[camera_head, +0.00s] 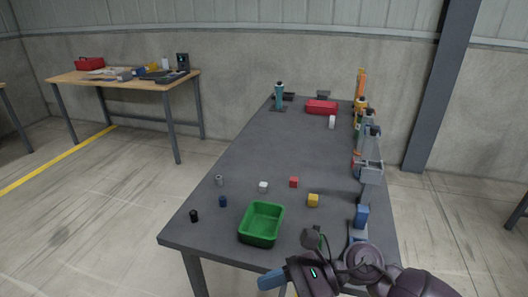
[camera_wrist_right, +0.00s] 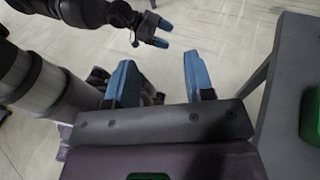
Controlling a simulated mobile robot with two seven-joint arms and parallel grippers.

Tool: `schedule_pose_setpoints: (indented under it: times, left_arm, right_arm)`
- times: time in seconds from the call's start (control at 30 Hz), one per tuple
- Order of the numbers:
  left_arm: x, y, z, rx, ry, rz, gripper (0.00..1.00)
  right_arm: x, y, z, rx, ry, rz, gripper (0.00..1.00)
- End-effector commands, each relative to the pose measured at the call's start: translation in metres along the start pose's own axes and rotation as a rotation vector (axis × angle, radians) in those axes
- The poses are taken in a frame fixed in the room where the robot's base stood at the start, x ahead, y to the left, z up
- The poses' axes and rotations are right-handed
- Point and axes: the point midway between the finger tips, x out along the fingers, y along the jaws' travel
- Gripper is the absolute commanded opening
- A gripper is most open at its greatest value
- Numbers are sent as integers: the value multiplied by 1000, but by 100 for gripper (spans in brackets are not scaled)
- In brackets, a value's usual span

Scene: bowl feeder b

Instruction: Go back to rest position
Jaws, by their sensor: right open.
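My right arm enters the head view at the bottom right, and its gripper (camera_head: 272,280) hangs at the near edge of the table. In the right wrist view the right gripper (camera_wrist_right: 160,82) has its two blue fingers wide apart, with nothing between them. My left gripper (camera_wrist_right: 158,32) shows at the top of the right wrist view, above the floor, with its blue fingertips apart and empty. It is not in the head view.
A dark table (camera_head: 265,147) carries a green bin (camera_head: 261,224) near its front. Small items lie around it, including a yellow cube (camera_head: 313,200), red cube (camera_head: 294,182) and white cube (camera_head: 263,187). Bottles and holders line the right side. Floor left is clear.

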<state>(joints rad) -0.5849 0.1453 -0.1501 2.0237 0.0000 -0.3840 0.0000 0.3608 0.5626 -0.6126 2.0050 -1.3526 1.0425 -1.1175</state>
Motion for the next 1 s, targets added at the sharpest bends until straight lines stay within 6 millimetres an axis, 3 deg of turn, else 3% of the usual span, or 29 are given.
schedule_pose_setpoints:
  times: [0.2,0.37,0.57,0.67,0.8,0.83,1.0]
  left_arm:
    - [0,0,0,0,-1,0,69]
    - [0,0,1,0,-2,0,69]
    - [0,0,1,0,-3,0,69]
    - [0,0,2,0,-3,0,69]
    - [0,0,2,0,-3,0,69]
    - [0,0,2,0,-3,0,69]
    - [0,0,2,0,-4,0,69]
  right_arm:
    - [-24,-14,14,583,-528,-241,48]
    - [-68,-26,-8,1026,-922,-384,48]
    - [-128,-16,-80,1564,-1451,-522,48]
    - [-152,6,-128,1814,-1739,-571,48]
    - [-173,52,-195,2103,-2148,-608,48]
    - [-176,63,-207,-2129,2208,605,48]
    - [-179,116,-254,-1806,2016,467,48]
